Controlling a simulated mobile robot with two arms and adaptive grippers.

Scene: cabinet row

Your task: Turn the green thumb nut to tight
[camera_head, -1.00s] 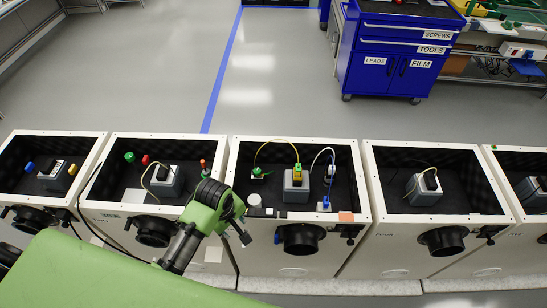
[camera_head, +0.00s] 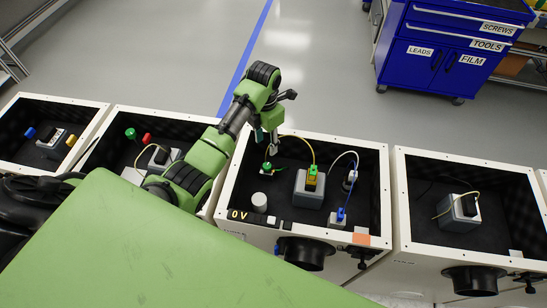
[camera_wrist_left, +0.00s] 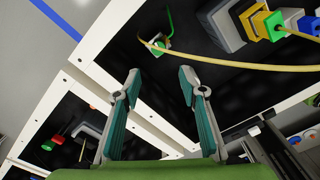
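A small green thumb nut (camera_head: 267,166) sits on a small terminal at the back left inside the middle open cabinet, with a green lead beside it and a yellow lead running from it. It also shows in the left wrist view (camera_wrist_left: 158,45), beyond the fingertips. My left gripper (camera_head: 266,139) reaches over the cabinet's back left, just above and behind the nut. In the left wrist view the gripper (camera_wrist_left: 160,74) has its two teal-padded fingers wide apart with nothing between them. The nut's exact tightness cannot be told. My right gripper is not in view.
A grey block with a green and yellow plug (camera_head: 310,188) stands right of the nut, with a blue and white lead (camera_head: 342,190) beyond. A 0 V display (camera_head: 238,215) is at the front left. White cabinet rims (camera_head: 340,140) surround the space; neighbouring cabinets stand either side.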

